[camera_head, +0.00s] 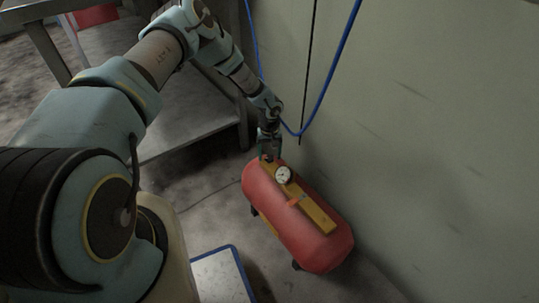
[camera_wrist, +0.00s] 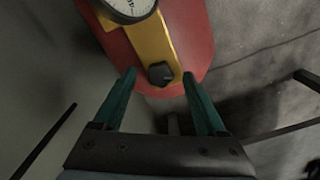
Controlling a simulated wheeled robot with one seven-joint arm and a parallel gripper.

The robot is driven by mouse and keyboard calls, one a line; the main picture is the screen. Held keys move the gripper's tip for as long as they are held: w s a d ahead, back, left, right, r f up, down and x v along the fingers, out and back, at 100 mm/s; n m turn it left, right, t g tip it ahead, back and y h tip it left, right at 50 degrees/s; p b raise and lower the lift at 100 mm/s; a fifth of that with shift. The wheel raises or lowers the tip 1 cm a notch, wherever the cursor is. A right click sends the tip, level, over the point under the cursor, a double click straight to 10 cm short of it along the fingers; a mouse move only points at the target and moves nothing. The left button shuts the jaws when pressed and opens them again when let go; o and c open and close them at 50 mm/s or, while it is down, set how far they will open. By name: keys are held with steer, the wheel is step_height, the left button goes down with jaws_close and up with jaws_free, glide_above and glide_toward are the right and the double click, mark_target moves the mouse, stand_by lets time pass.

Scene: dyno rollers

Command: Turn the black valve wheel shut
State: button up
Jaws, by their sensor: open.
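The black valve wheel (camera_wrist: 160,73) is a small dark knob on the yellow strip of the red tank, in the wrist view. My gripper (camera_wrist: 160,78) is open, with one green finger on each side of the wheel in the picture. A gap shows between the wheel and each finger, and I cannot tell how far above the wheel the fingertips are. In the head view my gripper (camera_head: 267,153) is at the far end of the red tank (camera_head: 322,250), and the wheel is hidden there.
A white dial gauge (camera_head: 283,174) stands on the yellow strip (camera_head: 314,215) close to my gripper. A blue hose (camera_head: 337,62) hangs along the pale wall (camera_head: 440,120) behind. A metal table (camera_head: 190,127) stands to the left. A blue-edged panel (camera_head: 222,278) is on the floor in front.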

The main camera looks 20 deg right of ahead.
jaws_close()
stand_by(0.5)
